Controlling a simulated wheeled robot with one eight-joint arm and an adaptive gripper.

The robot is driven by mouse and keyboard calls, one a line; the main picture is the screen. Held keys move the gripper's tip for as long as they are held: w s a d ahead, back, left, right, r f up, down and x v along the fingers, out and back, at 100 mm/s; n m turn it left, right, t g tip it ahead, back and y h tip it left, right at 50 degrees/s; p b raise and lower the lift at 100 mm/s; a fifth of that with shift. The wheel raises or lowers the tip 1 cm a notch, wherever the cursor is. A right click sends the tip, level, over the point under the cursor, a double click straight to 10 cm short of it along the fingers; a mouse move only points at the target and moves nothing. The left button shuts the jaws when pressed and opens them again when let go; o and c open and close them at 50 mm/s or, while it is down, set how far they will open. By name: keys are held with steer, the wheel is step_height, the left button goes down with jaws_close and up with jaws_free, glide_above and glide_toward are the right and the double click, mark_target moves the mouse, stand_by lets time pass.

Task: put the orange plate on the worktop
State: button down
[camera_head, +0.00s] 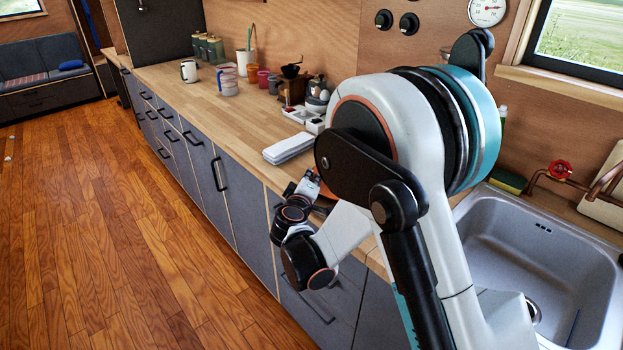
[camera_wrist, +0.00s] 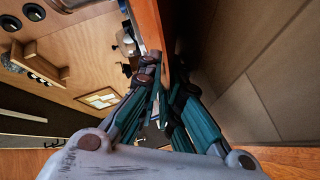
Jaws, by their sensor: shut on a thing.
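The wooden worktop (camera_head: 235,112) runs along the wall in the head view. My gripper (camera_head: 309,186) is low at the worktop's front edge, mostly hidden by my own arm. A small part of the orange plate (camera_head: 326,190) shows beside it. In the wrist view my gripper (camera_wrist: 165,85) has its teal fingers closed on the orange plate (camera_wrist: 148,22), seen nearly edge-on as an orange strip between the fingertips. Most of the plate is hidden, and I cannot tell whether it touches the worktop.
A white stack (camera_head: 290,148) lies on the worktop just behind my gripper. A tray of small items (camera_head: 303,116), a grinder (camera_head: 291,88) and several cups stand farther back. The sink (camera_head: 545,255) is at the right. Bare worktop lies left of the white stack.

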steer(key=shift+s+d+f, duration=0.15)
steer(key=shift+s+f, duration=0.05)
steer(key=shift+f, duration=0.35)
steer(key=c, duration=1.7)
jaws_free()
steer(key=v, duration=1.2)
steer(key=shift+r, duration=0.4)
